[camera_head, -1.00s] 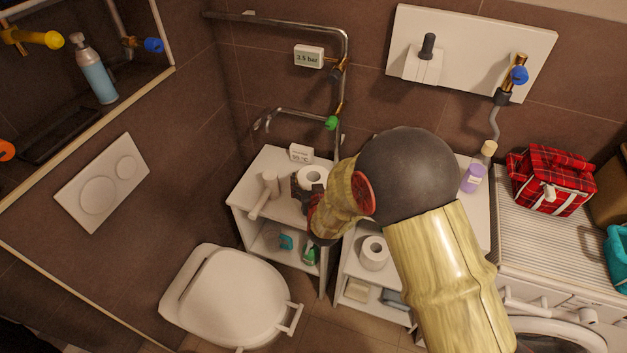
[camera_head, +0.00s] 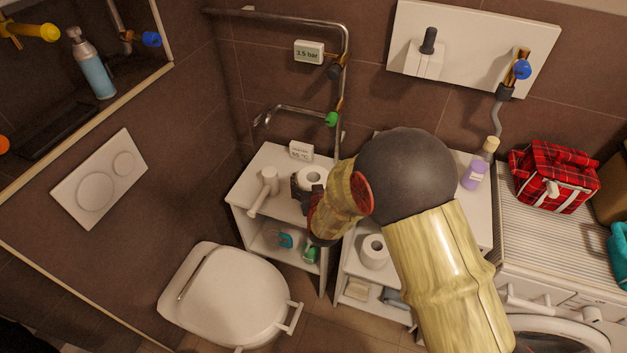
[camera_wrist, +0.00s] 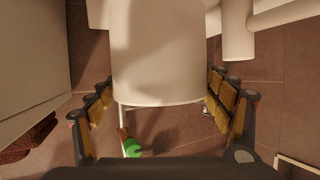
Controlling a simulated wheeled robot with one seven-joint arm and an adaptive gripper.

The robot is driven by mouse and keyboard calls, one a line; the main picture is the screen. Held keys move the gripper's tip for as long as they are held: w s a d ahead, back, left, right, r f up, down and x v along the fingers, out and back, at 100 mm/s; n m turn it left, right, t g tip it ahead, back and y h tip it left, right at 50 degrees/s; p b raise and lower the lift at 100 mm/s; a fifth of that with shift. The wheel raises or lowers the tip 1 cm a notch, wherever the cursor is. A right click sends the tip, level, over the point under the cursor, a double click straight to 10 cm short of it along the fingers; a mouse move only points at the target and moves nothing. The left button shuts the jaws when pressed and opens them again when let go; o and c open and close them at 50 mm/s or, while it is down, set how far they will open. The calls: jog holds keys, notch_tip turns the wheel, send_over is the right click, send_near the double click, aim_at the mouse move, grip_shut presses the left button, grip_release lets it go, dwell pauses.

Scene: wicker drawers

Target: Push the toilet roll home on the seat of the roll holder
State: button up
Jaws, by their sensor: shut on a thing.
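A white toilet roll (camera_head: 312,175) is at the top of the left white cabinet, partly hidden by my gripper (camera_head: 306,190). In the wrist view the roll (camera_wrist: 158,50) fills the space between my two fingers (camera_wrist: 160,98), its rounded side toward the camera. My gripper is shut on it. A white roll holder (camera_head: 268,182) with an upright post and a sideways bar stands to the left of the roll in the head view. Whether the roll touches the holder or its seat cannot be told; the roll's underside is hidden.
Another white roll (camera_head: 373,252) stands on the lower cabinet to the right. A small display (camera_head: 300,151) stands behind the held roll. The toilet (camera_head: 225,295) is at the front left. A purple bottle (camera_head: 477,172) and a red plaid bag (camera_head: 553,178) are at the right.

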jog(key=shift+f+b, duration=2)
jog(key=shift+f, duration=0.65)
jog(key=o, duration=1.2)
jog(key=shift+o, duration=0.5)
jog(key=shift+r, duration=0.1)
notch_tip(320, 180, up, 10)
jog(key=shift+f, duration=0.1)
